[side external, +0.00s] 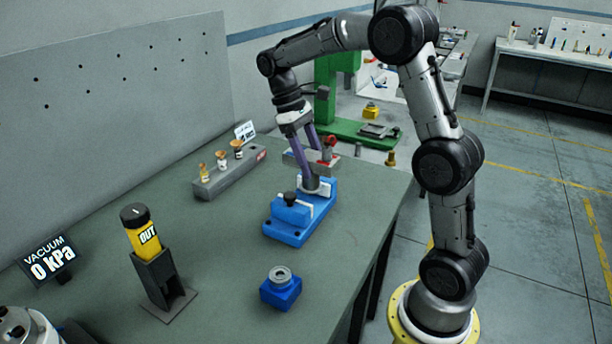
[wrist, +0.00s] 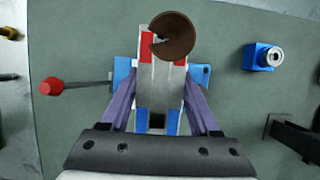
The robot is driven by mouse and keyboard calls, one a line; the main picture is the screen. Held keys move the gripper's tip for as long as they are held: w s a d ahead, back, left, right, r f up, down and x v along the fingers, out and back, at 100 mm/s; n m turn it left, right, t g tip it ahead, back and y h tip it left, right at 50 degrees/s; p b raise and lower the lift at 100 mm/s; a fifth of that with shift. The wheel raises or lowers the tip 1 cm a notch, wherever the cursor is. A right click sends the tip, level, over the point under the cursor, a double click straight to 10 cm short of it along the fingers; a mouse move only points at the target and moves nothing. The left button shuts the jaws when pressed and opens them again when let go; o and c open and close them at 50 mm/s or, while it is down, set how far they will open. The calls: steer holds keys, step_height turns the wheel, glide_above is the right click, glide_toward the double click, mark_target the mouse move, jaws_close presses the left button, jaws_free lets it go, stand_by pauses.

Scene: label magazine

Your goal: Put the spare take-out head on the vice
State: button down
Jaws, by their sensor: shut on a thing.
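The blue vice (side external: 285,234) stands on the green bench in the side view, with a black knob on top. Parts of it show under my gripper in the wrist view (wrist: 203,76). My gripper (side external: 314,184) points down at the vice's right part, and its purple fingers (wrist: 158,108) are shut on a pale grey, long piece (wrist: 158,85), seemingly the take-out head. Red and blue patches flank this piece. A brown round cup (wrist: 176,36) with a notch shows at its upper end. I cannot tell whether the piece rests on the vice or hangs just above.
A grey rack (side external: 232,178) with several small amber-topped parts stands behind left. A black stand (side external: 160,282) holds the yellow OUT cylinder (side external: 143,238). A small blue block (side external: 281,291) with a metal ring stands in front. A red knob (wrist: 50,87) sticks out left of the vice.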

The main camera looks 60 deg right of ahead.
steer(key=shift+w+d+f, duration=0.2)
steer(key=shift+w+f, duration=0.25)
steer(key=shift+f, duration=0.1)
steer(key=shift+w+d+f, duration=0.1)
steer(key=shift+w+f, duration=0.1)
steer(key=shift+f, duration=0.8)
steer(key=shift+w+f, duration=0.15)
steer(key=shift+f, duration=0.8)
steer(key=shift+f, duration=0.1)
steer(key=shift+c, duration=0.6)
jaws_free()
steer(key=shift+f, duration=0.1)
